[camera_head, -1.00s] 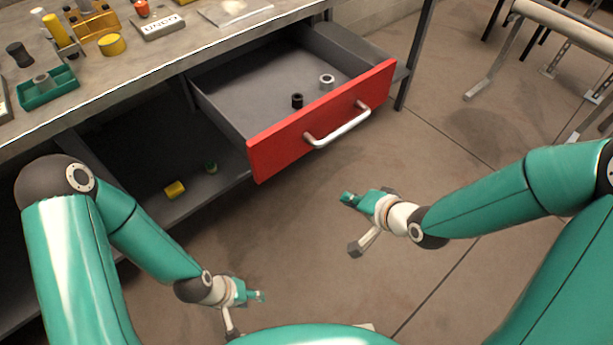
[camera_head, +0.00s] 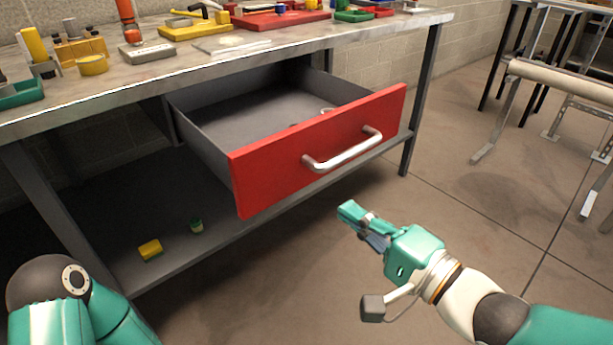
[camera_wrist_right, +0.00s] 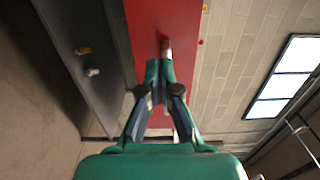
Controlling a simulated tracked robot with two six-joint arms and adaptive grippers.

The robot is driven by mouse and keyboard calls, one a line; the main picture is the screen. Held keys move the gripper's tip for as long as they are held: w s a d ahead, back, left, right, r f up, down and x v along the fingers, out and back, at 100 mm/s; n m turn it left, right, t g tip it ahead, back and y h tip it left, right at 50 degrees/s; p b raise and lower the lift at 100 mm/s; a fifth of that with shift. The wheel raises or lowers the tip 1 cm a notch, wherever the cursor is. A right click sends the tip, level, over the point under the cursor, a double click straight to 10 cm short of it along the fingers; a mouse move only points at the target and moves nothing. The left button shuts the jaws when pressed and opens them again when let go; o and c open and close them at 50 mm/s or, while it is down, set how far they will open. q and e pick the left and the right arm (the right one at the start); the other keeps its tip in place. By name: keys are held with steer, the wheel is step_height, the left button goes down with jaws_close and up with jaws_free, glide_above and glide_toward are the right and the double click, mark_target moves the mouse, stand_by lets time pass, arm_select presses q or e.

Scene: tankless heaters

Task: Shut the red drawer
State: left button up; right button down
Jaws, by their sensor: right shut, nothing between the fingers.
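The red drawer (camera_head: 320,148) stands pulled out from under the workbench, its grey inside showing behind the red front. A silver bar handle (camera_head: 345,150) runs across the front. My right gripper (camera_head: 350,212) is in front of and below the drawer front, apart from it in the head view, with its fingers shut and empty. In the right wrist view the shut fingertips (camera_wrist_right: 160,65) point toward the red front (camera_wrist_right: 155,25), and the handle (camera_wrist_right: 166,48) shows just beyond them. My left gripper is out of view; only part of my left arm shows at lower left.
The workbench top (camera_head: 130,85) carries several tools and trays. A lower shelf (camera_head: 180,215) holds a yellow item (camera_head: 150,250) and a small green one (camera_head: 196,226). A bench leg (camera_head: 421,100) stands right of the drawer. The floor in front is clear.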

mark_target(293, 170)
steer(key=b+x, duration=0.3)
steer(key=x, duration=0.8)
steer(key=shift+f+b, duration=0.15)
steer(key=shift+b, duration=0.25)
steer(key=shift+w+a, duration=0.25)
steer(key=shift+w, duration=0.15)
